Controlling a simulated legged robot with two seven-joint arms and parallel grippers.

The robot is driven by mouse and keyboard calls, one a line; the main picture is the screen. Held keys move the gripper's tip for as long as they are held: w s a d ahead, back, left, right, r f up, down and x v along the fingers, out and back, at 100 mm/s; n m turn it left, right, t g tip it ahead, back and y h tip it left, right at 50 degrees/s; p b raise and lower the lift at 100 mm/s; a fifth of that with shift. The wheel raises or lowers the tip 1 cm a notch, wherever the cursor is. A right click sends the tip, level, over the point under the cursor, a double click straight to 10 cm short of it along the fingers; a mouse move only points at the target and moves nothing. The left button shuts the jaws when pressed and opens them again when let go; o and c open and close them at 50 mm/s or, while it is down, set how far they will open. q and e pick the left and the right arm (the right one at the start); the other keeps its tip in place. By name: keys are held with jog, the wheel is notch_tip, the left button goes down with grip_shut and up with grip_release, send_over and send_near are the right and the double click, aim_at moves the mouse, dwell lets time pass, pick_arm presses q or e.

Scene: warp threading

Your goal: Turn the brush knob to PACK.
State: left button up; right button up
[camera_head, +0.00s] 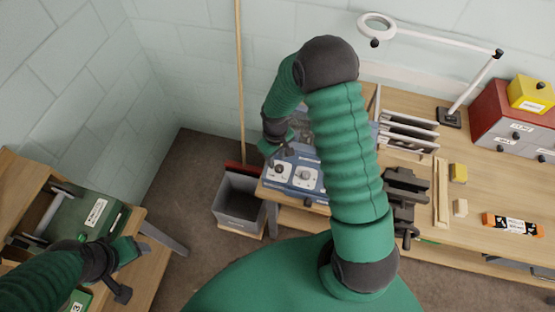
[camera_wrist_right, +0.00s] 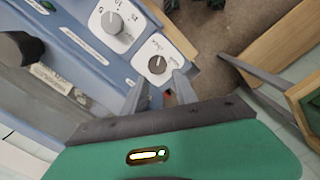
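In the right wrist view, the smaller plate, near the panel's corner, carries a knob (camera_wrist_right: 157,64) with small lettering I cannot read; this knob also shows in the head view (camera_head: 280,171). The larger dial knob (camera_wrist_right: 113,23) sits beside it. My right gripper (camera_wrist_right: 159,80) is open, its two fingers apart and pointing at the corner dial, with nothing between them. I cannot tell whether they touch the panel. My left gripper (camera_head: 136,269) is open and empty at the lower left.
A grey bin (camera_head: 240,200) stands on the floor by the panel. A green case (camera_head: 85,220) lies on the left table.

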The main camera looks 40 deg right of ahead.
jog(key=r, duration=0.1)
jog(key=r+p, duration=0.1)
jog(key=shift+s+d+r, duration=0.1)
jog(key=shift+d+r, duration=0.1)
jog(key=shift+r, duration=0.2)
jog(key=shift+d+r+p, duration=0.15)
jog(key=shift+r+p, duration=0.2)
jog(key=shift+p, duration=0.05)
jog(key=r+p, duration=0.2)
notch_tip(320, 180, up, 10)
jog(key=p, duration=0.8)
send_over(278, 165)
jog(key=shift+s+d+r, duration=0.1)
jog(key=shift+r, duration=0.05)
